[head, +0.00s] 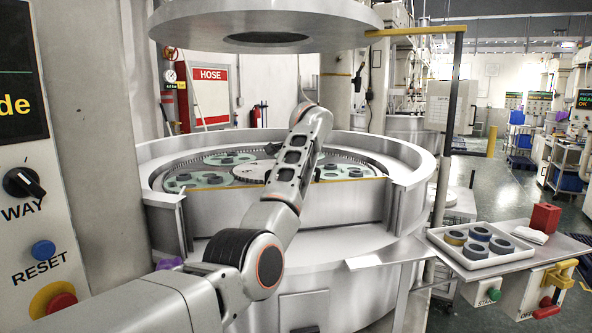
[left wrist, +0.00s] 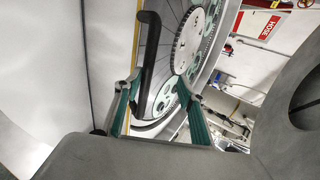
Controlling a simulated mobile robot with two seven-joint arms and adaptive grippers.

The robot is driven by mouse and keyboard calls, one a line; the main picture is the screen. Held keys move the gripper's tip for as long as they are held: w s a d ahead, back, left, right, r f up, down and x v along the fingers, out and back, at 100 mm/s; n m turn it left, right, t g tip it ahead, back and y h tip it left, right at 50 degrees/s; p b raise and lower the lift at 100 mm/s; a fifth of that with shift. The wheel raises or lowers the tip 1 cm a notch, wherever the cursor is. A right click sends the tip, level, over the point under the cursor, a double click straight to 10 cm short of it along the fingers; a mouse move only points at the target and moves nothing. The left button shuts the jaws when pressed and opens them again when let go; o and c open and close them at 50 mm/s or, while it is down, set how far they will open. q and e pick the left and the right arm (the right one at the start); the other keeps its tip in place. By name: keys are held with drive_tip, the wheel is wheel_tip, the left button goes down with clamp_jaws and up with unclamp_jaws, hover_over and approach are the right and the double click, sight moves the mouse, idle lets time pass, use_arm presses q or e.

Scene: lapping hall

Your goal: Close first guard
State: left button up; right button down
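A curved grey guard panel (head: 345,203) with a yellow upper edge stands at the front of the round lapping basin in the head view. In the left wrist view, a grey panel (left wrist: 108,50) with a yellow edge carries a long black bar handle (left wrist: 148,60). My left gripper (left wrist: 162,97) is open, its teal-padded fingers spread with the handle's lower part showing between them. I cannot tell whether a finger touches the handle. In the head view my left arm reaches over the basin and the gripper is hidden behind its wrist. My right gripper is in neither view.
The upper plate (head: 265,20) hangs above the basin rim (head: 405,155). Toothed carriers with dark rings (head: 215,178) lie inside. At right, a white tray (head: 455,256) of rings and a red block (head: 545,217) sit on a side table. A control panel (head: 30,170) stands close at left.

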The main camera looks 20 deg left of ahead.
use_arm(q)
drive_tip(key=shift+a+r, duration=0.3)
drive_tip(key=shift+r, duration=0.5)
drive_tip(key=o, duration=0.8)
drive_tip(key=r, duration=0.4)
drive_tip(key=shift+w+a+r, duration=0.2)
drive_tip(key=shift+w+r, duration=0.1)
drive_tip(key=shift+r, duration=0.1)
drive_tip(key=shift+c, duration=0.2)
drive_tip(key=shift+s+d+r, duration=0.2)
drive_tip(key=shift+s+r, duration=0.05)
drive_tip(key=shift+r, duration=0.4)
drive_tip(key=shift+s+d+r, duration=0.15)
drive_tip(key=shift+s+r, duration=0.05)
drive_tip(key=shift+r, duration=0.4)
drive_tip(key=c, duration=0.8)
drive_tip(key=shift+o, duration=0.2)
drive_tip(key=shift+w+r, duration=0.1)
drive_tip(key=shift+r, duration=0.3)
drive_tip(key=shift+d, duration=0.1)
